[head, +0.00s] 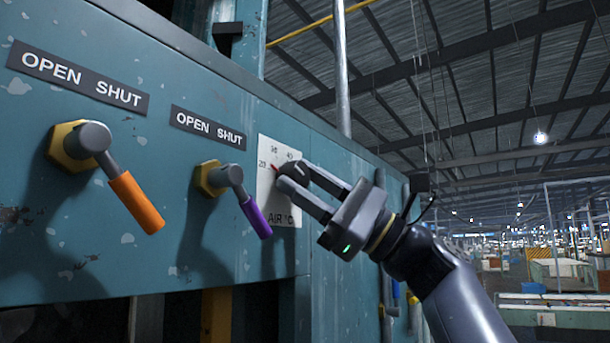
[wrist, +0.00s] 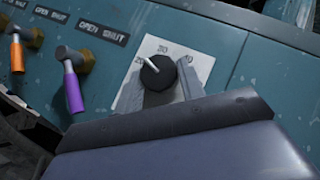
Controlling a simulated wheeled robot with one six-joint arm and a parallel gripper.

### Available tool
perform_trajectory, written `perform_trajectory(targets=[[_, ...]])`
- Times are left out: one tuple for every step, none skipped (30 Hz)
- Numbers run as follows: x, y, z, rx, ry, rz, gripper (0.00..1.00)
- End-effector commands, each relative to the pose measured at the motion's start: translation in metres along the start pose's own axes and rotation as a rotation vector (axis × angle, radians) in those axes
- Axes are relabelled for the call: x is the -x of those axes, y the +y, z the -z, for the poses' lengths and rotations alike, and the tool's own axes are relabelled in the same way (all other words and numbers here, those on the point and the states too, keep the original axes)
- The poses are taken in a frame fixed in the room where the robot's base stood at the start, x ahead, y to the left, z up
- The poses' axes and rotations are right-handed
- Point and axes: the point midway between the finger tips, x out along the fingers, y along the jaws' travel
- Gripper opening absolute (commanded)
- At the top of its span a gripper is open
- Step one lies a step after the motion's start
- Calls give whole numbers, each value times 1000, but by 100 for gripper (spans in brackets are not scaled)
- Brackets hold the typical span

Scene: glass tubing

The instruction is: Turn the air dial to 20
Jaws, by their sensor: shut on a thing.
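The air dial is a dark round knob (wrist: 158,74) on a white scale plate (head: 267,192) lettered AIR °C. My gripper (head: 292,177) is shut on the knob, with a finger on either side of it. In the wrist view the knob's white pointer line slants up and left, between the 20 and 30 marks and seemingly nearer 20. In the head view a small red mark shows beside the 20. The fingers hide much of the knob in the head view, and the lower plate is partly covered in the wrist view.
Left of the dial, a purple-handled valve (head: 256,217) and an orange-handled valve (head: 136,203) stick out from the blue-green panel (head: 150,255). Both handles slant down to the right under OPEN SHUT labels (head: 207,127). Both are clear of my gripper. The hall is open to the right.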

Motion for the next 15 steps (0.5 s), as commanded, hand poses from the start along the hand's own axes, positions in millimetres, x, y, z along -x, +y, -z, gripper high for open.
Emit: perform_trajectory(targets=[[0,-2,0,19,2,-18,15],[0,-2,0,30,1,-28,15],[0,-2,1,43,1,-41,15],[0,-2,0,52,0,-51,15],[0,-2,0,60,-1,-59,15],[0,-2,0,69,-1,-69,15],[0,-2,0,76,-2,-76,15],[0,-2,0,82,-2,-82,15],[0,-2,0,89,-2,-88,15],[0,-2,1,93,-2,-92,15],[0,-2,1,97,-2,-95,15],[0,-2,0,101,-2,-99,15],[0,-2,0,103,-3,-101,15],[0,-2,0,105,-3,-104,15],[0,-2,0,107,-3,-105,15]])
